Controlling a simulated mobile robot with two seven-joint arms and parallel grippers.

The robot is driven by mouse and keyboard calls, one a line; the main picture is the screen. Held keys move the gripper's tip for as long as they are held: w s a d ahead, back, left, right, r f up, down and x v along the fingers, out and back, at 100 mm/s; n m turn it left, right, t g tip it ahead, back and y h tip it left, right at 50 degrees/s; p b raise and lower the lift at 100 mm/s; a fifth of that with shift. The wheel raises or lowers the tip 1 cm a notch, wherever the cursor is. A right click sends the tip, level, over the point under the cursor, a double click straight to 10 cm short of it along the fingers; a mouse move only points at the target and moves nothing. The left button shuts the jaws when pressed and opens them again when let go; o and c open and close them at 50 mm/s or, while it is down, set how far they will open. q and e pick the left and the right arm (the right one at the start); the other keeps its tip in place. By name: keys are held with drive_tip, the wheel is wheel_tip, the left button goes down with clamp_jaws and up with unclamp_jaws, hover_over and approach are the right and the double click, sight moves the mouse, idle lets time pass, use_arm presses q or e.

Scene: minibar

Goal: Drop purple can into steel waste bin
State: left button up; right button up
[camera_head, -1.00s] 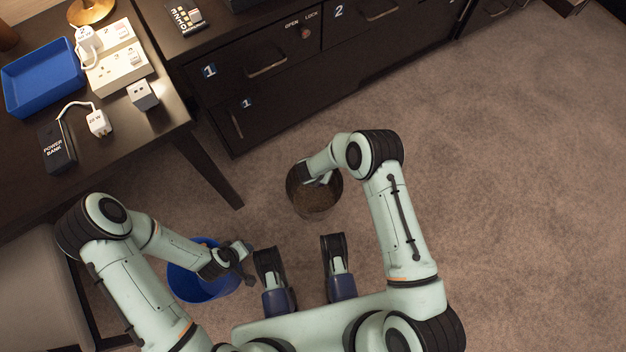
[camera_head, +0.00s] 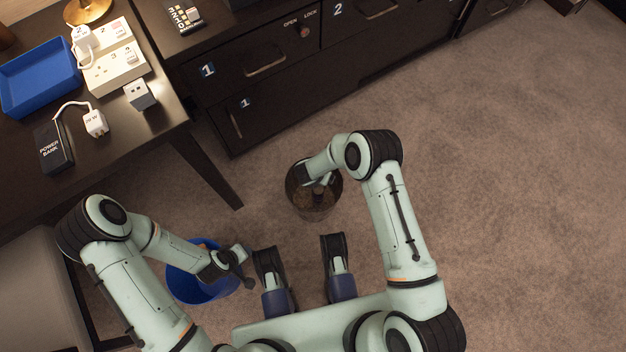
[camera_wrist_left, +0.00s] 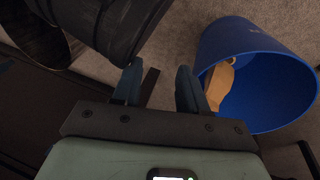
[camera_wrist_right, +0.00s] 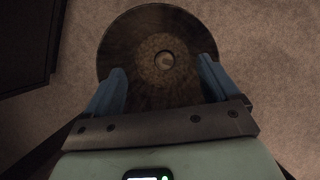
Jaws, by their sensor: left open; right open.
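The steel waste bin (camera_head: 313,208) stands on the carpet below the drawers. My right gripper (camera_head: 316,182) points down over its mouth. In the right wrist view this gripper (camera_wrist_right: 162,66) is open, with the fingers apart above the bin (camera_wrist_right: 120,45). A small round object (camera_wrist_right: 164,61) with a dark ring and paler centre shows inside the bin between the fingers, apparently a can seen end-on; its purple colour cannot be made out. My left gripper (camera_head: 243,264) is open and empty beside the blue bin, also in the left wrist view (camera_wrist_left: 159,70).
The blue bin (camera_head: 190,289) stands at lower left, with a yellow-orange item (camera_wrist_left: 219,84) inside. A dark desk (camera_head: 100,165) at left holds a blue tray (camera_head: 42,82), a power bank (camera_head: 54,147) and chargers. Dark drawers (camera_head: 262,95) stand behind. Carpet at right is clear.

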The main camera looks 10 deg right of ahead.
use_arm(q)
wheel_tip(320, 180, up, 5)
drive_tip(key=s+d+p, duration=0.2)
drive_tip(key=p, duration=0.1)
drive_tip(key=shift+d+r+m+g+h+p, duration=0.15)
drive_tip(key=shift+d+m+g+h+p, duration=0.15)
drive_tip(key=shift+d+h+p, duration=0.1)
use_arm(e)
drive_tip(key=v, duration=1.2)
drive_tip(key=shift+r, duration=0.3)
drive_tip(key=shift+s, duration=0.1)
